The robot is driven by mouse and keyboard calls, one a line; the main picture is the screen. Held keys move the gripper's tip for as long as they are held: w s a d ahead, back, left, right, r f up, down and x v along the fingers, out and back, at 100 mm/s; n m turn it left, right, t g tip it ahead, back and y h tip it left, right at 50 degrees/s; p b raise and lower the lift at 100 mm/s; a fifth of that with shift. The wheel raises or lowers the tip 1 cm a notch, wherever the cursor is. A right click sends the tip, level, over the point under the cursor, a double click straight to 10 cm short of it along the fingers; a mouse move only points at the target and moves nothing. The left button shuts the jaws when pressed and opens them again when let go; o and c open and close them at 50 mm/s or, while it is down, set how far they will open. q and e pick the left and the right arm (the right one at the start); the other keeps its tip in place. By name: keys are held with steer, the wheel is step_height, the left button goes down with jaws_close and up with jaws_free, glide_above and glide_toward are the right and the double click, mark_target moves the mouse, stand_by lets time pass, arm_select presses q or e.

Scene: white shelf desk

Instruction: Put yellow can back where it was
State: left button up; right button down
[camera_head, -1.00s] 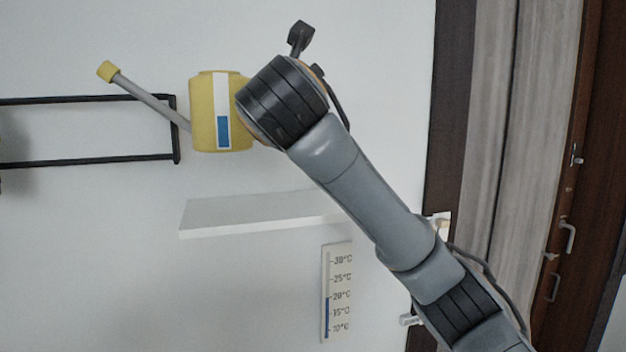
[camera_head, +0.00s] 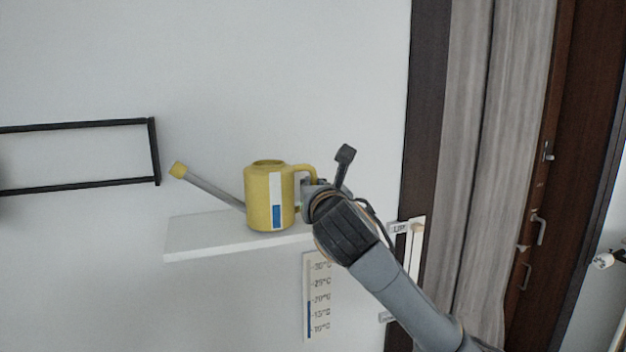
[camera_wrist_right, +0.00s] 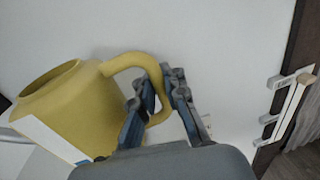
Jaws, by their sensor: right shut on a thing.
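The yellow can (camera_head: 258,205) is a watering can with a grey spout, a yellow tip and a white and blue label. It is upright at the white wall shelf (camera_head: 190,238), its base at the level of the shelf top; I cannot tell whether it touches. My right gripper (camera_head: 308,190) is shut on its handle, on the right side of the can. In the right wrist view the can (camera_wrist_right: 85,108) is at the left, and the gripper (camera_wrist_right: 160,85) has its fingers around the handle. My left gripper is not in view.
A thermometer board (camera_head: 309,300) hangs under the shelf. A white wall fixture (camera_head: 408,245) is right of my arm, beside a dark frame and grey curtain (camera_head: 480,150). The shelf's left part is free.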

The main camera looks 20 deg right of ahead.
steer(key=shift+f, duration=0.15)
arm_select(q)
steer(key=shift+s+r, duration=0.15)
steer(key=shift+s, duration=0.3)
arm_select(e)
steer(key=shift+a+f, duration=0.1)
steer(key=c, duration=1.4)
jaws_free()
steer(key=shift+f, duration=0.1)
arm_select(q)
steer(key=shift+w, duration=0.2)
arm_select(e)
steer(key=shift+s, duration=0.1)
steer(key=shift+s+b, duration=0.3)
steer(key=shift+b, duration=0.05)
arm_select(q)
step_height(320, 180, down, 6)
steer(key=b, duration=0.5)
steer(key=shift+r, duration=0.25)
arm_select(e)
steer(key=s, duration=0.3)
steer(key=s+a, duration=0.1)
steer(key=s, duration=0.7)
steer(key=shift+s+a+r, duration=0.15)
steer(key=shift+a+r, duration=0.05)
steer(key=shift+a, duration=0.1)
